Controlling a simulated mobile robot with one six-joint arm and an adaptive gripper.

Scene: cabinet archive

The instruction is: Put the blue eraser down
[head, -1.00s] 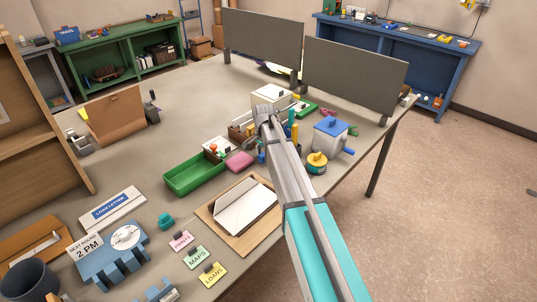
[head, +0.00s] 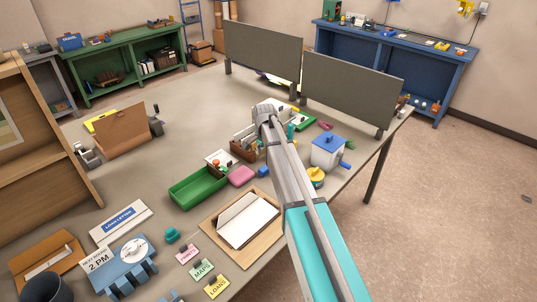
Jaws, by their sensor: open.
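A small blue block (head: 262,171), which looks like the blue eraser, lies on the grey table just right of a pink block (head: 241,176). It appears to rest on the tabletop, with nothing gripping it. My gripper (head: 264,146) is mostly hidden behind my wrist and forearm, above the desk organiser area behind the blue block. It is open and apart from the block; its fingertips cannot be made out clearly.
A green tray (head: 198,188) and a clipboard with paper (head: 245,221) lie near the block. A brown organiser (head: 244,150), a white box with a blue lid (head: 327,151) and a yellow round item (head: 315,178) crowd around my arm. Grey screens (head: 352,92) stand behind.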

